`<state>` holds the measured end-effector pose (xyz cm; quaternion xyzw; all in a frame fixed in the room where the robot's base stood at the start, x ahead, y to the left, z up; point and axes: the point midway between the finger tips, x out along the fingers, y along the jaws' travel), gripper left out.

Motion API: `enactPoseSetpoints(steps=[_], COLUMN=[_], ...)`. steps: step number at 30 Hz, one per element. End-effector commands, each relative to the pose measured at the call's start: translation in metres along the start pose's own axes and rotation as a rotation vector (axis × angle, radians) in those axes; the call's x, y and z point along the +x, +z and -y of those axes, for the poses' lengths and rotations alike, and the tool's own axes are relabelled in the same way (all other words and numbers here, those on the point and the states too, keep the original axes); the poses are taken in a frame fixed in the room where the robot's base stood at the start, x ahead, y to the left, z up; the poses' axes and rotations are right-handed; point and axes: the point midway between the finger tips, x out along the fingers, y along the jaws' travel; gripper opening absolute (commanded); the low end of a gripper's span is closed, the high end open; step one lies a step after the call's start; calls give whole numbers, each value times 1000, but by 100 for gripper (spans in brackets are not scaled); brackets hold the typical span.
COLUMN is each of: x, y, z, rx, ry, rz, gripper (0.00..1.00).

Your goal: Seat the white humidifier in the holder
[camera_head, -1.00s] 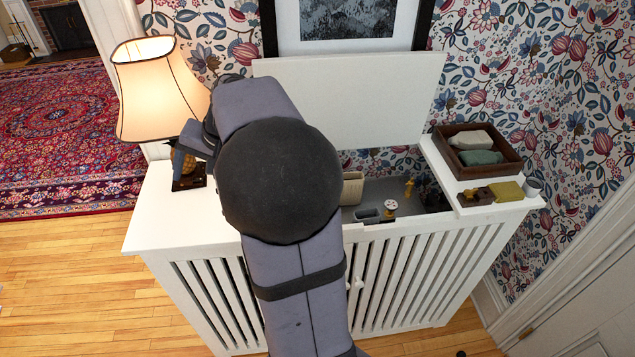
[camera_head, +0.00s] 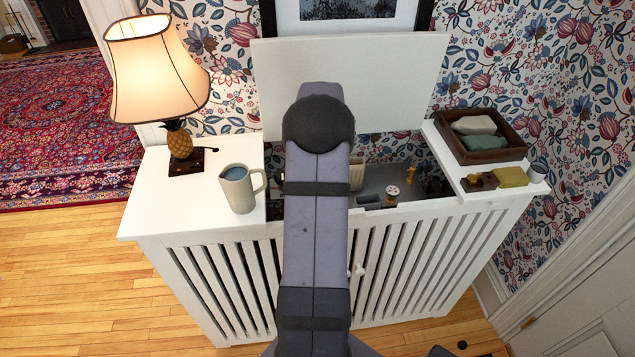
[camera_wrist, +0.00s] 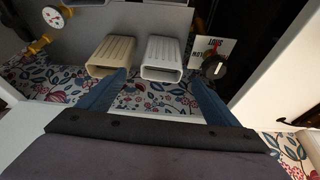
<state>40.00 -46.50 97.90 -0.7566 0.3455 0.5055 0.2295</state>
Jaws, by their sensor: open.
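The white humidifier, a ribbed hollow box (camera_wrist: 163,58), shows in the wrist view with its open end facing me. A similar beige ribbed box (camera_wrist: 112,55) stands beside it on the left; it also shows in the head view (camera_head: 357,174), inside the open cabinet. My gripper (camera_wrist: 156,90) is open and empty, its blue fingers spread apart just below the two boxes in the picture. In the head view my arm hides the gripper and the white box.
The slatted white cabinet (camera_head: 215,290) has its lid (camera_head: 400,85) raised. A gauge with brass fittings (camera_head: 393,190) is inside. A pitcher (camera_head: 238,188) and lamp (camera_head: 160,80) stand on the left top; a wooden tray (camera_head: 480,140) sits on the right. A sign and black knob (camera_wrist: 214,66) are near the white box.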

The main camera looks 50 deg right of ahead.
Motion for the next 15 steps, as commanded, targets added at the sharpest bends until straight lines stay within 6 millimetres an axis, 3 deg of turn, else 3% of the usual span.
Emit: enactPoseSetpoints(steps=[15], x=[21], y=[-1], z=[2], rx=[1], ry=[-2], rz=[1], gripper=[84])
